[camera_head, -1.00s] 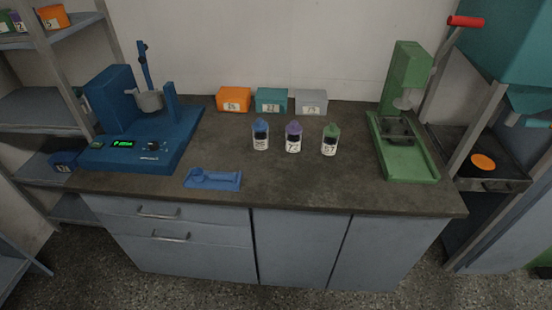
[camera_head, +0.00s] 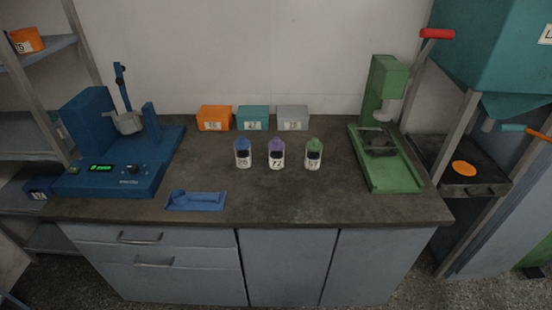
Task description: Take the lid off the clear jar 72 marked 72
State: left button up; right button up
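The clear jar 72 (camera_head: 276,160) stands upright on the dark bench top, in the middle of a row of three jars. Its purple lid (camera_head: 276,144) is on it. The dark contents show through its wall above a white label, whose number is small and reads only roughly as 72. A jar with a blue lid (camera_head: 243,154) stands to its left and a jar with a green lid (camera_head: 313,154) to its right, both apart from it. Neither of my grippers shows in the head view.
Behind the jars stand an orange box (camera_head: 214,118), a teal box (camera_head: 252,118) and a grey box (camera_head: 293,118). A blue machine (camera_head: 110,180) is at left, a green press (camera_head: 390,170) at right. A blue holder (camera_head: 196,201) lies at the front left. The bench front (camera_head: 320,208) is clear.

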aim_at(276, 159)
jog(key=u, duration=1.3)
jog(key=i, duration=1.3)
jog(key=z, duration=1.15)
